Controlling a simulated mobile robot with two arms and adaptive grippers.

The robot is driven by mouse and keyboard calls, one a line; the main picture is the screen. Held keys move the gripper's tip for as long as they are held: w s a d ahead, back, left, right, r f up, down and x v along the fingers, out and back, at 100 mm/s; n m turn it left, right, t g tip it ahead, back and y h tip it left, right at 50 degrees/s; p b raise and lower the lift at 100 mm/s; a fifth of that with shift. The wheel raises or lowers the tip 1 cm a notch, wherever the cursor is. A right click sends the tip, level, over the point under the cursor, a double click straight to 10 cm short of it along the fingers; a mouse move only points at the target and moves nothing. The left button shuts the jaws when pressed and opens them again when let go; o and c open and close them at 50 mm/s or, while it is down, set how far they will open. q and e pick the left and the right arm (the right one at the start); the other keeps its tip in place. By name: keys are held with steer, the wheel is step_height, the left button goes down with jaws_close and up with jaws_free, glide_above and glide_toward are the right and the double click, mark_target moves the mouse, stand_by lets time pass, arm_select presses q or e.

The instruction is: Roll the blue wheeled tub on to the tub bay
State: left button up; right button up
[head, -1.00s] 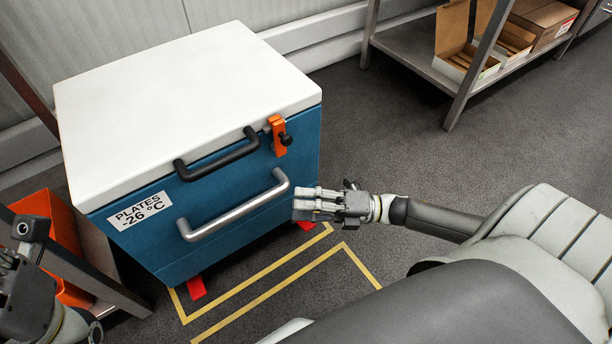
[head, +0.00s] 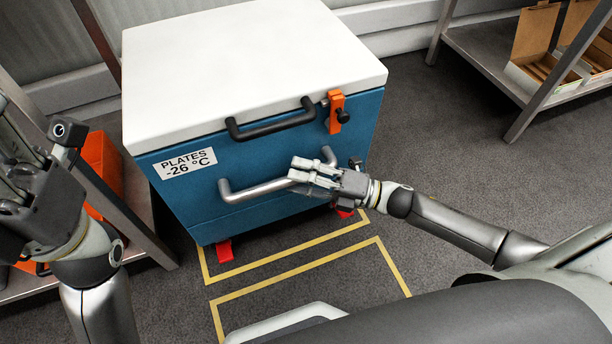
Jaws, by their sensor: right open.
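The blue tub (head: 270,160) stands on the floor with its white lid (head: 250,65) shut and a "PLATES -26 °C" label (head: 186,164) on its front. A silver bar handle (head: 255,190) crosses the front below a black lid handle (head: 270,124). My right gripper (head: 305,172) is open at the right part of the silver handle and hides some of it; I cannot tell whether it touches. My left gripper (head: 15,195) is at the left edge, apart from the tub, its opening unclear. Yellow floor tape (head: 290,277) outlines areas under and in front of the tub; neither is labelled as the bay.
Red parts (head: 224,251) show at the tub's base; its wheels are not clear. A rack with an orange bin (head: 103,165) stands close on the left. A metal shelf (head: 490,60) with cardboard boxes (head: 540,60) is at the back right. Floor right of the tub is clear.

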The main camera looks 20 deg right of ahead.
steer(key=shift+c, duration=0.4)
steer(key=c, duration=0.9)
jaws_close()
steer(key=shift+f, duration=0.1)
